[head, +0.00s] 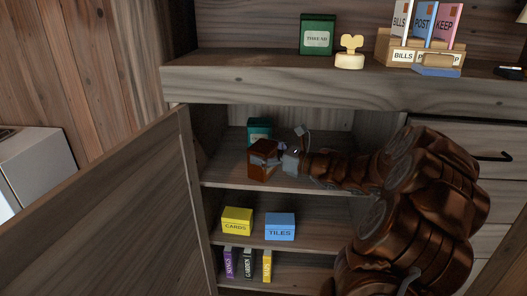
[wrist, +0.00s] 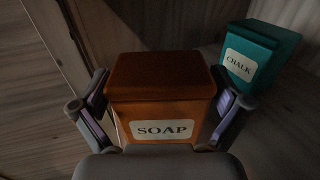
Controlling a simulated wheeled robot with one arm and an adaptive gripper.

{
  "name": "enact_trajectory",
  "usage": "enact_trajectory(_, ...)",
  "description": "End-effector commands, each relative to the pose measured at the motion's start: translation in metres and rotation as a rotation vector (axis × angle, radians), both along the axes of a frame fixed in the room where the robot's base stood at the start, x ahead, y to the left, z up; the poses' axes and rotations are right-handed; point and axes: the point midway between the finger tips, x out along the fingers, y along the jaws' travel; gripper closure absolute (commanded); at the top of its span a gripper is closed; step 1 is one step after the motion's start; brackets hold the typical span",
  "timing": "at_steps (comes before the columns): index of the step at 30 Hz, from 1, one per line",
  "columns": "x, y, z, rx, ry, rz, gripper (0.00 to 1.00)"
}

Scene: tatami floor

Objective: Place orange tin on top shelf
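The orange tin (head: 257,169), labelled SOAP, is inside the open cabinet on its upper inner shelf, near the front. It fills the middle of the wrist view (wrist: 160,80), lid up. My gripper (head: 281,157) reaches in from the right. In the wrist view its two fingers (wrist: 161,108) stand on either side of the tin, close to its sides. I cannot tell whether they press on it. The broad wooden top shelf (head: 300,89) is above the cabinet opening.
A teal CHALK tin (head: 259,131) stands behind the orange tin. On the top shelf are a green tin (head: 317,36), a cream item (head: 350,54) and a letter holder (head: 400,55). Yellow CARDS (head: 237,220) and blue TILES (head: 280,227) boxes are below. The open door (head: 110,215) fills the left.

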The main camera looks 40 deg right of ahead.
Motion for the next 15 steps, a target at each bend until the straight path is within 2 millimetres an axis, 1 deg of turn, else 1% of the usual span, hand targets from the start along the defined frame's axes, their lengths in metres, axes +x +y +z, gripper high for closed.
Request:
enact_trajectory(8, 0.0, 0.0, 0.002, -0.002, 0.0, 0.001, 0.0)
enact_trajectory(11, -0.009, -0.006, 0.004, 0.001, 0.0, -0.002, 0.0)
enact_trajectory(15, -0.028, -0.015, 0.006, 0.002, -0.001, -0.004, 0.0)
